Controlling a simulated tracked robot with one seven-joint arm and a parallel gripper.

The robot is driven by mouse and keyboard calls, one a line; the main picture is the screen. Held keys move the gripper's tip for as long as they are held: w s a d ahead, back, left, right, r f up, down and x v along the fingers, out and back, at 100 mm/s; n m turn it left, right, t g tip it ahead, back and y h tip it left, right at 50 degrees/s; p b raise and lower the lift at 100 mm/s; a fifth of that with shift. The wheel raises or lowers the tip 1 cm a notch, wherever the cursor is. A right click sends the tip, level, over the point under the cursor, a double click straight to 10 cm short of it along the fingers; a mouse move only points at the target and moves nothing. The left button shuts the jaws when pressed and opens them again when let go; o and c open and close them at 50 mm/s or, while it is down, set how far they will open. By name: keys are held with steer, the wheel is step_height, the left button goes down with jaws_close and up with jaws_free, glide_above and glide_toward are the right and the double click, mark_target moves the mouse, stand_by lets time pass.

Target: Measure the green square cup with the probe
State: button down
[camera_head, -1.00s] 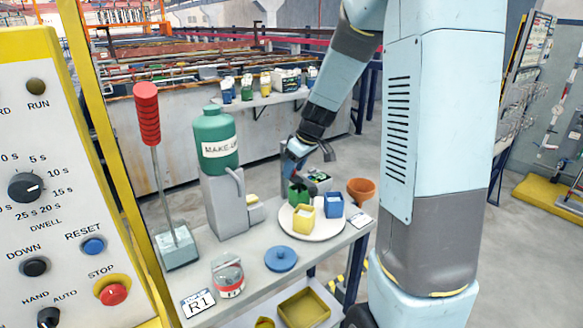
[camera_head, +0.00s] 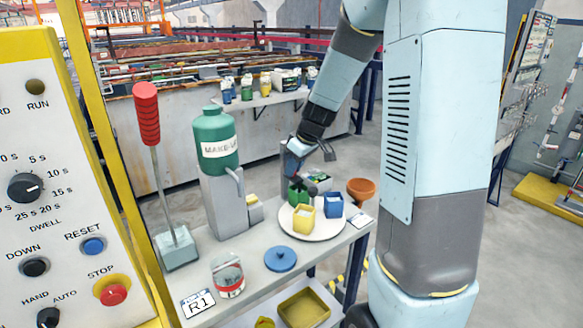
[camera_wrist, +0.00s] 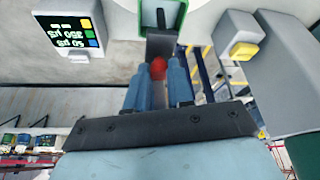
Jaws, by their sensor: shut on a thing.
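The green square cup (camera_head: 297,196) stands at the back of a round white plate (camera_head: 313,232). A yellow cup (camera_head: 304,219) and a blue cup (camera_head: 333,206) stand on the plate in front of it. My gripper (camera_head: 295,172) is directly above the green cup. In the wrist view, my gripper (camera_wrist: 160,72) is shut on the grey probe (camera_wrist: 160,46), whose far end overlaps the green cup's opening (camera_wrist: 201,12). How deep the probe reaches is hidden. A meter display (camera_wrist: 70,35) shows coloured squares beside 50 µS and 350 µS.
The bench (camera_head: 238,262) also holds a green-capped make-up bottle (camera_head: 215,135), a red-handled tool (camera_head: 147,115), a blue lid (camera_head: 281,259), a jar (camera_head: 228,278) and an orange bowl (camera_head: 361,190). A yellow control panel (camera_head: 60,130) stands at the left.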

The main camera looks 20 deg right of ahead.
steer(key=shift+a+r, duration=0.1)
steer(key=shift+r, duration=2.85)
steer(key=c, duration=1)
jaws_free()
steer(key=shift+r, duration=0.15)
steer(key=shift+s+r, duration=0.1)
steer(key=shift+r, duration=0.15)
steer(key=v, duration=1.3)
